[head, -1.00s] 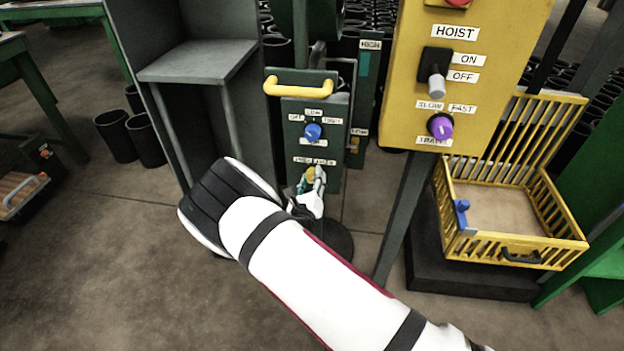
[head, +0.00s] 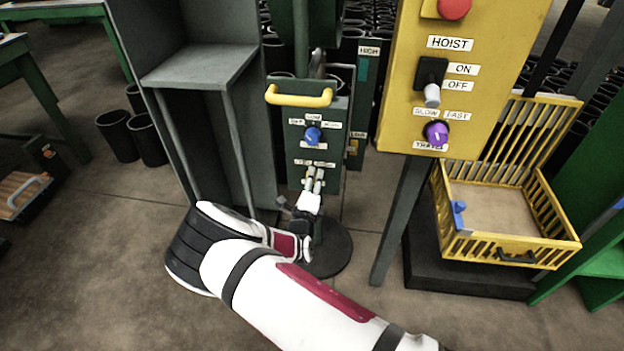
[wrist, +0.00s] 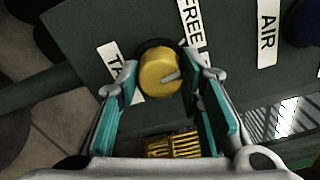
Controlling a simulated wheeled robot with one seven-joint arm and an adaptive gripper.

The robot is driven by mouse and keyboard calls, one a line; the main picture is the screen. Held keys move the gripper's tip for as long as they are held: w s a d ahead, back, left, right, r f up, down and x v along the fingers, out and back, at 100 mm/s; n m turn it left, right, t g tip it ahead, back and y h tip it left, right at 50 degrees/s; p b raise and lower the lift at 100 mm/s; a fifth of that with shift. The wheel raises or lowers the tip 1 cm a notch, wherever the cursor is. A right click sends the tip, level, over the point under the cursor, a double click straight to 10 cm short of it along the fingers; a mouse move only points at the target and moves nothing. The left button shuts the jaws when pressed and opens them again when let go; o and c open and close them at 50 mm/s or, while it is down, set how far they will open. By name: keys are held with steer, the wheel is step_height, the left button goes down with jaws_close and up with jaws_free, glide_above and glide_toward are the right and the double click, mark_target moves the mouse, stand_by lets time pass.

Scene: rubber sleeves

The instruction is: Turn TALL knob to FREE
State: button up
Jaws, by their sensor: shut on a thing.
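The yellow knob (wrist: 160,74) sits on the dark green panel (head: 296,152) under a yellow handle. In the wrist view it is between the teal-padded fingers of my gripper (wrist: 164,98), which is shut on it. Its grey pointer mark points right and slightly up. The FREE label (wrist: 191,22) is above and to the right of the knob. A label reading "TA" (wrist: 112,62), partly hidden by the left finger, is to its left. In the head view my gripper (head: 314,178) reaches the panel's lower part and partly covers the knob.
A blue knob (head: 313,135) sits above on the same panel, below the yellow handle (head: 298,97). A yellow HOIST board (head: 405,100) with a switch and purple knob stands to the right. A grey shelf unit (head: 200,65) stands close on the left. A yellow crate (head: 480,245) is at right.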

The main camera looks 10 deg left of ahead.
steer(key=shift+n+p, duration=0.3)
steer(key=shift+n, duration=1.6)
steer(key=o, duration=1.2)
steer(key=shift+c, duration=0.2)
steer(key=shift+s, duration=0.1)
steer(key=s, duration=1.1)
steer(key=shift+s+a, duration=0.2)
steer(key=shift+s, duration=0.2)
